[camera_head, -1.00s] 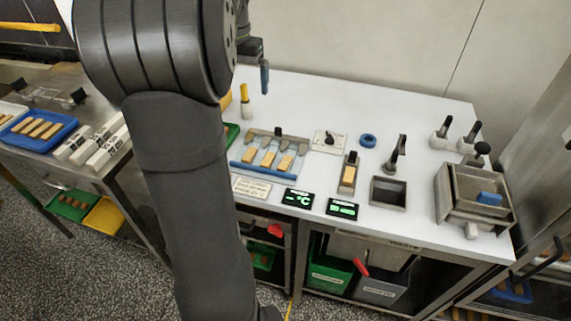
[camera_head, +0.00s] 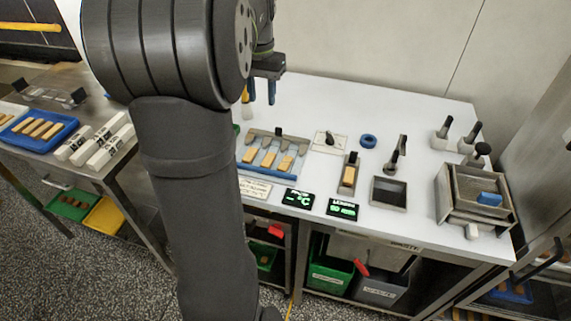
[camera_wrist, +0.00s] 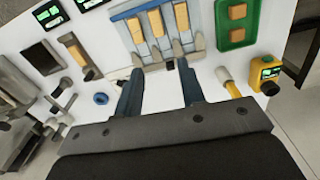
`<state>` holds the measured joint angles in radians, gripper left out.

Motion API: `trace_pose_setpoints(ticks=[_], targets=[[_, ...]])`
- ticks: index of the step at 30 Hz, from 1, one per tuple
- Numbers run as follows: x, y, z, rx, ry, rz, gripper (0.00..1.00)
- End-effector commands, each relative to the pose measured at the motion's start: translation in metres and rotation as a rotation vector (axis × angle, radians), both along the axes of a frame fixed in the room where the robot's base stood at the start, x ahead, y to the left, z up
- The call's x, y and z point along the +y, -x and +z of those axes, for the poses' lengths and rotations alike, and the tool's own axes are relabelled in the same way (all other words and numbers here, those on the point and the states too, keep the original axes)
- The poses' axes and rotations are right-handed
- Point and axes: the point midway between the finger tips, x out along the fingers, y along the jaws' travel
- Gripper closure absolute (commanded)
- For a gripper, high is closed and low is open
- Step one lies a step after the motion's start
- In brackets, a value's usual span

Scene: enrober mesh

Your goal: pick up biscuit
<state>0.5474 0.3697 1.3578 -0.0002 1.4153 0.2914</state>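Three tan biscuits lie side by side on a blue-edged metal rack (camera_head: 238,168); the middle biscuit (camera_head: 268,159) also shows in the wrist view (camera_wrist: 157,23). Another biscuit (camera_head: 349,176) lies in a narrow metal holder, which appears at upper left in the wrist view (camera_wrist: 62,40). My gripper (camera_head: 261,98) hangs above the back of the worktop, behind and above the rack. In the wrist view its two blue fingers (camera_wrist: 162,78) are spread wide with nothing held between them. The rack's near edge and biscuits lie beyond the fingertips.
A green tray (camera_wrist: 252,36) with two biscuit pieces lies beside the rack. A yellow-handled tool (camera_wrist: 228,82) stands near the right finger. A blue ring (camera_head: 368,141), an empty metal box (camera_head: 389,192) and a larger metal bin (camera_head: 470,210) are farther right. A blue tray (camera_head: 20,145) holds several biscuits at left.

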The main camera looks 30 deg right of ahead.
Motion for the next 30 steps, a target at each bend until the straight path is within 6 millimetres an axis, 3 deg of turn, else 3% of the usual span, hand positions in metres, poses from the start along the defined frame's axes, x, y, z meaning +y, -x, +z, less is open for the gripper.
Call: trace_pose_setpoints(ticks=[3, 7, 11, 24, 30], targets=[[-0.025, 0.032, -0.020, 0.001, -0.001, -0.046, 0.64], [-0.037, 0.051, -0.034, 0.001, -0.001, -0.067, 0.64], [-0.038, 0.054, -0.051, 0.001, -0.001, -0.070, 0.64], [-0.038, 0.053, -0.141, 0.002, -0.002, -0.069, 0.64], [-0.038, 0.052, -0.157, -0.001, 0.001, -0.069, 0.64]])
